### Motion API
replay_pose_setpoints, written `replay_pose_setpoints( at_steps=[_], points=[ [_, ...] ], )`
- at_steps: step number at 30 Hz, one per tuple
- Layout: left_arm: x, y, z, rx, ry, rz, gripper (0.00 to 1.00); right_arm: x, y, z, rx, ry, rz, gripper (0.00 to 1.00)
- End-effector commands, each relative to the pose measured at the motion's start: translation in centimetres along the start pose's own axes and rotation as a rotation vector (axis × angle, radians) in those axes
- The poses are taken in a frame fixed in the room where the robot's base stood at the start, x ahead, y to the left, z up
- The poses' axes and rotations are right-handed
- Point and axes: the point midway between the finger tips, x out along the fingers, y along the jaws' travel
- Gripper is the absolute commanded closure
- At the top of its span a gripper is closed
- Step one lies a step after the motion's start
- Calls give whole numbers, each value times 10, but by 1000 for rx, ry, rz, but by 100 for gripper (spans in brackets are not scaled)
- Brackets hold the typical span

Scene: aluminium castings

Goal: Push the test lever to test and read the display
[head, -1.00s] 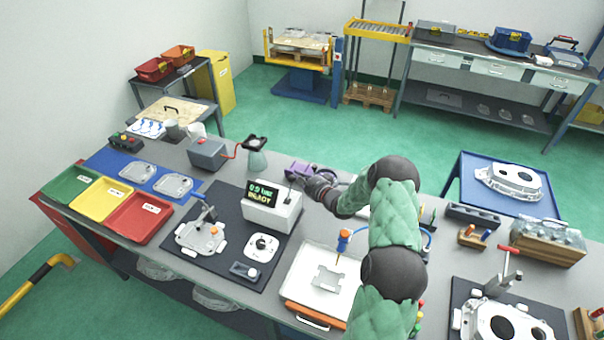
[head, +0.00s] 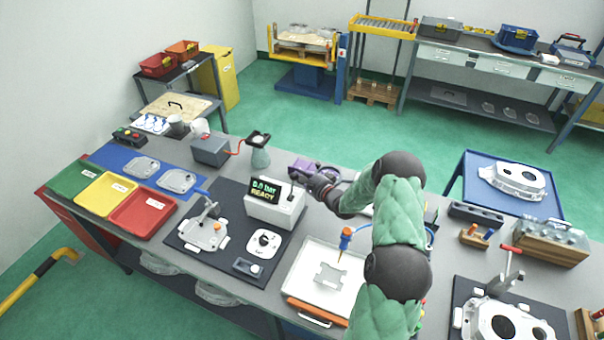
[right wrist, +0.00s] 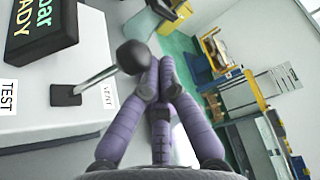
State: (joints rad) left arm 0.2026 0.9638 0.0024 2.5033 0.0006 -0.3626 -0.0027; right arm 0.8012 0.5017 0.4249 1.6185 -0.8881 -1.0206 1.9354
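The white tester box (head: 277,207) stands on the bench, with a dark display (head: 265,190) that appears to read "0.0 bar READY". In the right wrist view the lever (right wrist: 97,78) rises from a dark slot and leans toward the VENT label (right wrist: 107,97), away from the TEST label (right wrist: 8,97). Its black knob (right wrist: 133,57) is beside the purple fingertips of my right gripper (right wrist: 158,88). The fingertips are together and appear empty; whether they touch the knob I cannot tell. In the head view my right gripper (head: 302,168) is behind the box's right end. My left gripper is out of view.
A clamp fixture with a casting (head: 205,232) stands on the dark mat left of the box. A white tray (head: 325,282) with a plate lies in front to the right.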

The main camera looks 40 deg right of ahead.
Motion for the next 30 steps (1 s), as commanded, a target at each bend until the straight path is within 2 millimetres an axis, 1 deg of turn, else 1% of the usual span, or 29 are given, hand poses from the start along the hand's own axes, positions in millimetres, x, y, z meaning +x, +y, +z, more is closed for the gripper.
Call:
replay_pose_setpoints(
  at_steps=[8,18,24,30],
  points=[
    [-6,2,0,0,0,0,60,-12,-3,22,2,-2,1,100],
    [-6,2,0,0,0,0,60,-28,3,50,2,-2,1,100],
    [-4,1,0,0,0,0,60,-34,9,61,1,-2,1,100],
    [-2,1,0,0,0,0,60,-38,13,68,1,-1,0,100]
  ],
)
